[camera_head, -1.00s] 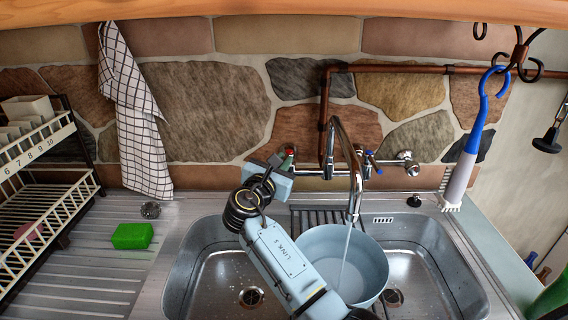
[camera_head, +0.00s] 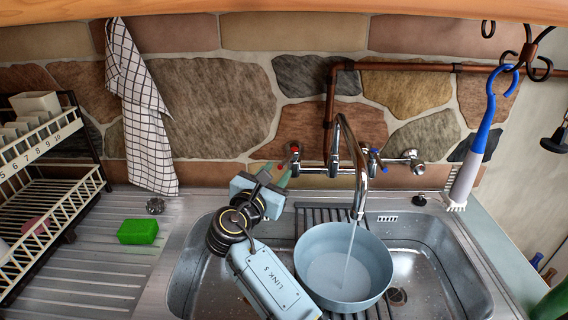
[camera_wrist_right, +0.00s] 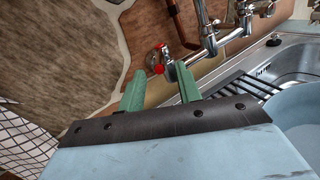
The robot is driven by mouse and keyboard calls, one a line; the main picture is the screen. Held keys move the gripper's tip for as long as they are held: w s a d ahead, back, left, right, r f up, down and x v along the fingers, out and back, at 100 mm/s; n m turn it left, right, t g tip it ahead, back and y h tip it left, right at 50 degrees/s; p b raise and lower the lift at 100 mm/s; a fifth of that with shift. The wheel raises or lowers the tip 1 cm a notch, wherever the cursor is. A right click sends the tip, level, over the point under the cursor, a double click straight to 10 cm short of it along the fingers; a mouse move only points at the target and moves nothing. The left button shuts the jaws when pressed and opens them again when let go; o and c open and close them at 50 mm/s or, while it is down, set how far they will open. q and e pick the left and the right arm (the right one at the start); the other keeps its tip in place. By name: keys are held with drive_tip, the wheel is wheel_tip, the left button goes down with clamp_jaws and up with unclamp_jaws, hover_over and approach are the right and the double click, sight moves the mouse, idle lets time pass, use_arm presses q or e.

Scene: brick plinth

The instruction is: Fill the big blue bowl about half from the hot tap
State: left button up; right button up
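My right gripper (camera_head: 284,175) is just below and in front of that handle. Its green fingers (camera_wrist_right: 160,85) are apart and empty, short of the handle. My left gripper is out of view.
A blue-marked tap handle (camera_head: 377,160) is right of the spout. A dark rack (camera_head: 322,214) lies behind the bowl. A green sponge (camera_head: 138,231) lies on the drainboard, a dish rack (camera_head: 50,190) at far left. A blue-handled brush (camera_head: 478,140) hangs at right.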

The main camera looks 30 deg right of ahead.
drive_tip(key=v, duration=0.6)
drive_tip(key=shift+s+a, duration=0.2)
idle(7.2)
